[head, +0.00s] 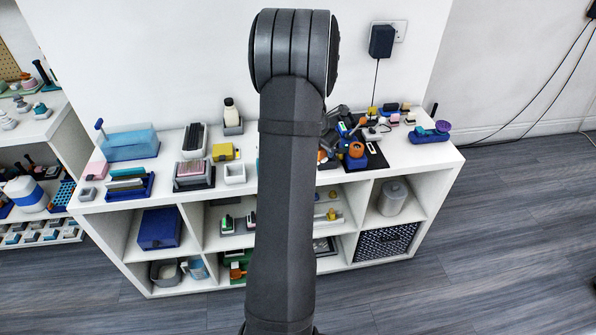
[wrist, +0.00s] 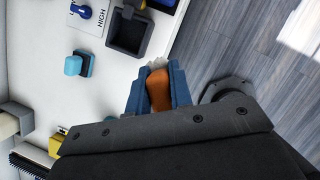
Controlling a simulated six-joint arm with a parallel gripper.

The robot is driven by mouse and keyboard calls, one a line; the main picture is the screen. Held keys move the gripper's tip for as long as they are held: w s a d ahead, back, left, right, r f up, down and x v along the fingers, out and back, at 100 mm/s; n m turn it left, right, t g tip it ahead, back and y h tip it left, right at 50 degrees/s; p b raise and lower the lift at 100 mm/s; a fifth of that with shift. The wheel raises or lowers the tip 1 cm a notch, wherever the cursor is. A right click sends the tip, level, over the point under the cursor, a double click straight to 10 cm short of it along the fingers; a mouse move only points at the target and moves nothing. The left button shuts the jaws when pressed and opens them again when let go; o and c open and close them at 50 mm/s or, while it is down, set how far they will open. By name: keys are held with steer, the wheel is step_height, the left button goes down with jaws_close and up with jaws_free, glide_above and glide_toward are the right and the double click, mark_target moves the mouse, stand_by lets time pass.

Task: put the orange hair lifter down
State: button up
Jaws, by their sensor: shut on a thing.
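The orange hair lifter (wrist: 159,92) is between the blue fingers of my gripper (wrist: 158,88) in the wrist view. My gripper is shut on it. A pale grey-white part shows just beyond its orange part, between the fingertips. The lifter is near the front edge of the white shelf top, with floor to its right. In the head view, my arm hides much of the middle of the shelf, and an orange patch with blue around it (head: 356,151) shows just right of the arm. I cannot tell whether the lifter touches anything below.
A black open tray (wrist: 130,32) lies beyond the fingers in the wrist view, near a label reading HIGH (wrist: 90,14). A light-blue and dark block (wrist: 77,64) stands to the left. Bare white top (wrist: 105,75) lies between them.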

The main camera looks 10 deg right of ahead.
steer(key=w+a+f, duration=0.2)
steer(key=w+a+f+n, duration=0.1)
steer(key=w+a+f, duration=0.1)
steer(key=w, duration=0.1)
steer(key=w+a+f+n, duration=0.1)
steer(key=w+a+f, duration=0.1)
steer(key=shift+w+a+f+t+y, duration=0.2)
steer(key=shift+w+f+t+y, duration=0.1)
steer(key=shift+f, duration=0.1)
steer(key=shift+a+f, duration=0.1)
steer(key=shift+f, duration=1.95)
steer(key=shift+f, duration=0.2)
steer(key=o, duration=0.9)
steer(key=shift+r, duration=0.1)
steer(key=v, duration=1.2)
steer(key=shift+r, duration=0.1)
